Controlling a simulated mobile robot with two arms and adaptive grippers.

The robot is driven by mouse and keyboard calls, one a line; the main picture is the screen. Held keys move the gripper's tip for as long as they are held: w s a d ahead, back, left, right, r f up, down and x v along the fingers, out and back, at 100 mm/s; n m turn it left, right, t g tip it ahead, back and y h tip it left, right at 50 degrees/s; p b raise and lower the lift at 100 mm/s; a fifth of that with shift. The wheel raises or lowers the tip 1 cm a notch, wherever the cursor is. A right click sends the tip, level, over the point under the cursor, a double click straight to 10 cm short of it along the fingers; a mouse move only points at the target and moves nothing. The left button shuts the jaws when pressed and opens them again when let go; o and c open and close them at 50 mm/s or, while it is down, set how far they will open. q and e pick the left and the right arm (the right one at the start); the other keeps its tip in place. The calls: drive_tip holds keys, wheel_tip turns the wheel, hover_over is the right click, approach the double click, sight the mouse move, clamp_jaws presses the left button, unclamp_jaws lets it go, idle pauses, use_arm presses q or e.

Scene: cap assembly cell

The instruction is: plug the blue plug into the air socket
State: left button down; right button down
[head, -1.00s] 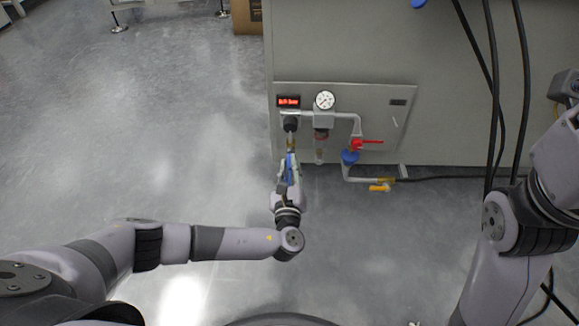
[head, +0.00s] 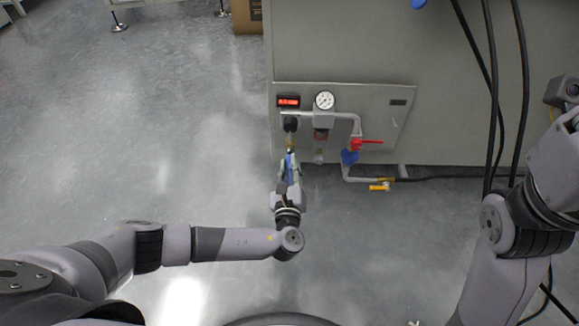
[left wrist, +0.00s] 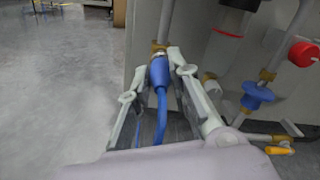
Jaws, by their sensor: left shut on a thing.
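My left gripper (head: 289,166) is shut on the blue plug (left wrist: 159,72), its fingers on either side of the plug's body. The plug points up, and a blue hose (left wrist: 161,112) runs down from it between the fingers. A brass piece (left wrist: 159,47) shows at the plug's upper end, in line with a grey pipe (left wrist: 166,18) above. In the head view, the brass sits right under the black fitting (head: 290,125) at the panel's left, where the air socket seems to be. I cannot tell whether the plug is seated. My right gripper is out of view.
Black cables (head: 495,90) hang at the right. The floor at left is clear.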

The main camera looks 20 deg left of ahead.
sight(289, 170)
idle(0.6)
use_arm(q)
drive_tip(key=shift+w+a, duration=0.15)
drive_tip(key=shift+w, duration=0.25)
drive_tip(key=c, duration=1.4)
unclamp_jaws()
drive_tip(key=v, duration=0.7)
drive_tip(key=shift+s, duration=0.2)
